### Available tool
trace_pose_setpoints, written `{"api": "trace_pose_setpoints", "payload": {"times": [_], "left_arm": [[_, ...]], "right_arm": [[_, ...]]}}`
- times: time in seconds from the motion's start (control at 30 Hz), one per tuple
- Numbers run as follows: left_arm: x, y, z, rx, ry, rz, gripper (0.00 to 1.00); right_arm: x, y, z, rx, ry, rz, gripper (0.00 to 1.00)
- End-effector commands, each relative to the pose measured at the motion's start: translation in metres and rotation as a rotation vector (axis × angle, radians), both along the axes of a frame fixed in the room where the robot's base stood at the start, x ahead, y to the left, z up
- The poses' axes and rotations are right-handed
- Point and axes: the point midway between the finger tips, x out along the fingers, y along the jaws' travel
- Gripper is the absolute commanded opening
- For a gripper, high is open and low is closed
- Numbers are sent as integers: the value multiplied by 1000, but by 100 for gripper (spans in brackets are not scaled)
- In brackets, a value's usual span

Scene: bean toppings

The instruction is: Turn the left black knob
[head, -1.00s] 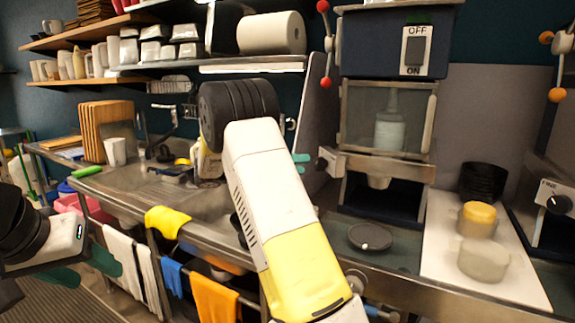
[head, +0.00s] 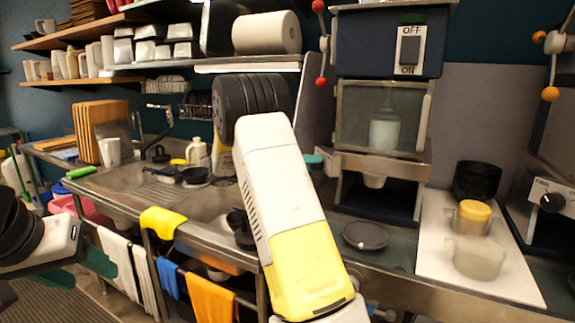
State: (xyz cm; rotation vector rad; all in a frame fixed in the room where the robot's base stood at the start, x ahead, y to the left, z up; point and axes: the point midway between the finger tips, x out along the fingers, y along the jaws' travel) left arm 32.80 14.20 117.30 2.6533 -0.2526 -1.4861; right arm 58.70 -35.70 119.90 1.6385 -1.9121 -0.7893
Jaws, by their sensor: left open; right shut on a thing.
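The left machine (head: 380,120) stands at the centre right, dark blue and steel, with a small white panel at its lower left corner. The left black knob sits on that panel and is now hidden by my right gripper. My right gripper (head: 314,160) reaches there from behind its own white and yellow arm; only a bit of teal fingertip shows, and it is shut on the knob. My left gripper (head: 76,268) is open and empty at the lower left, far from the machine. Another black knob (head: 552,203) is on the right machine (head: 545,190).
A white board (head: 440,262) holds black bowls (head: 477,180), a yellow-topped container (head: 472,217) and a clear container (head: 478,258). A dark round lid (head: 365,236) lies on the counter. Bottles and pans stand at the sink. Shelves hang above. My arm hides the middle counter.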

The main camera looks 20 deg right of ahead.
Motion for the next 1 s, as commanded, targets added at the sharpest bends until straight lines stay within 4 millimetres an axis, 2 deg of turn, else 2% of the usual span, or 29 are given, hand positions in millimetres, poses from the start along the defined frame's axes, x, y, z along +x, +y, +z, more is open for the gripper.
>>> {"api": "trace_pose_setpoints", "payload": {"times": [0.27, 0.47, 1.0], "left_arm": [[0, 0, 0, 0, 0, 0, 52], [0, 0, 0, 0, 0, 0, 52], [0, 0, 0, 0, 0, 0, 52]], "right_arm": [[0, 0, -1, 4, 36, 1, 0], [0, 0, -1, 12, 140, 1, 0], [0, 0, -3, 51, 633, 2, 0]]}}
